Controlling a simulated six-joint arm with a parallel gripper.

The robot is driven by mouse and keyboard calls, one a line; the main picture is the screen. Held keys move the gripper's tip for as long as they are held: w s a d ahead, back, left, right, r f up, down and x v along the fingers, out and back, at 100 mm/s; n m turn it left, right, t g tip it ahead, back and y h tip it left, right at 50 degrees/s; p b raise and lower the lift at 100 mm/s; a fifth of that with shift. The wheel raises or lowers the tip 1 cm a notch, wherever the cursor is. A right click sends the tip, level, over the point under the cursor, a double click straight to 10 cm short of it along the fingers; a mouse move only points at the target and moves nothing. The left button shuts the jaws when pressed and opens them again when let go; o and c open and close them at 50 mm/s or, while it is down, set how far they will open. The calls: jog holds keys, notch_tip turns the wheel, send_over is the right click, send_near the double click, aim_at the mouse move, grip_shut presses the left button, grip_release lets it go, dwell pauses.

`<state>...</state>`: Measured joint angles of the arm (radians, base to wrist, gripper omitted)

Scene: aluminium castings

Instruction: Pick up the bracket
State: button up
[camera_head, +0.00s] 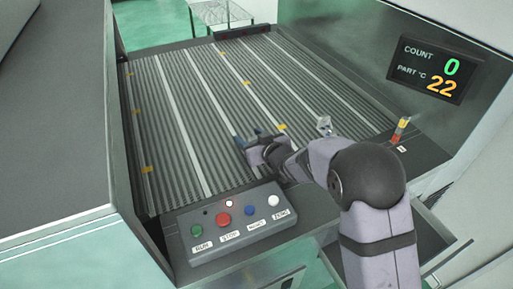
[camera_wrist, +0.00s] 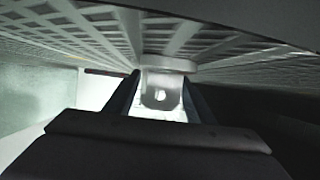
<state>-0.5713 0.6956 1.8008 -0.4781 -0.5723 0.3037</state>
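A small pale metal piece, which looks like the bracket (camera_head: 323,125), sits at the right side of the ribbed conveyor in the head view. My gripper (camera_head: 252,137) is to its left and nearer, low over the front part of the conveyor. Its two dark fingers are apart.
The ribbed conveyor (camera_head: 205,140) has pale lines and yellow marks and is mostly clear. A button box (camera_head: 235,222) stands at its front edge. A small signal lamp (camera_head: 401,128) and a count display (camera_head: 437,70) are at the right. A grey cabinet (camera_head: 55,120) borders the left.

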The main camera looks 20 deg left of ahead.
jog(key=c, duration=0.8)
notch_tip(320, 180, up, 10)
